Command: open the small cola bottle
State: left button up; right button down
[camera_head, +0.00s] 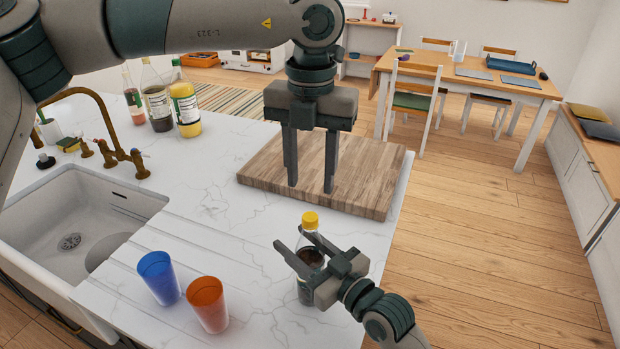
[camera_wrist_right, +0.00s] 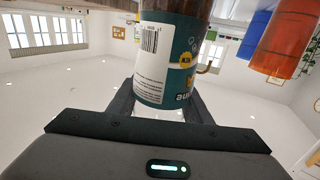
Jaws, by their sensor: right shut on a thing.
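The small cola bottle (camera_head: 311,257) has dark contents and a yellow cap (camera_head: 310,220), which is on its neck. It is upright at the front right of the white counter. My right gripper (camera_head: 290,238) is shut on the bottle's body, one finger on each side. In the right wrist view the bottle (camera_wrist_right: 168,60) shows a teal and white label with a barcode between the fingers; its cap is out of that view. My left gripper (camera_head: 311,187) points down, open and empty, its fingers apart. It appears above and behind the cap, in front of the cutting board in the picture.
A blue cup (camera_head: 158,277) and an orange cup (camera_head: 207,303) stand left of the bottle. A wooden cutting board (camera_head: 365,180) lies behind it. The sink (camera_head: 75,225) with a brass tap is at left, and several bottles (camera_head: 158,105) stand farther back. The counter's right edge is close.

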pick_arm(q)
jog(key=m, duration=0.6)
jog(key=shift+s+d, duration=0.1)
jog(key=m, duration=0.4)
jog(key=shift+m, duration=0.4)
jog(key=m, duration=1.4)
jog(key=shift+m, duration=0.4)
jog(key=m, duration=1.6)
